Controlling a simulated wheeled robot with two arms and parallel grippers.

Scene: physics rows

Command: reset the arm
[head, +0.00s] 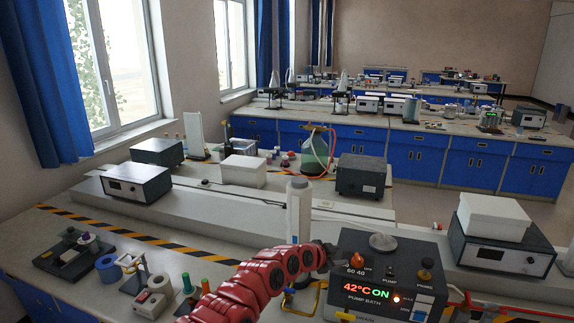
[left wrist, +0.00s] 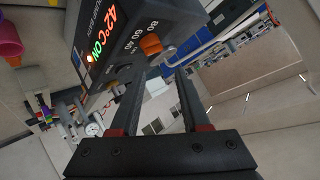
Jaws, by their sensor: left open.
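My red left arm (head: 255,283) reaches up from the bottom of the head view. Its dark left gripper (head: 328,250) is small there, just at the upper left corner of the pump bath (head: 390,270). In the left wrist view the two fingers of the left gripper (left wrist: 160,76) stand apart with nothing held between them. The pump bath also shows there (left wrist: 125,35), tilted, close beside the fingers. I cannot tell whether they touch it. Its display reads 42°C ON. My right gripper is in neither view.
A white bottle (head: 300,208) stands behind the gripper. A white box (head: 494,217) sits on a dark device at the right. Small bench items, including a blue roll (head: 109,268), stand at the left. The striped bench between them has bare patches.

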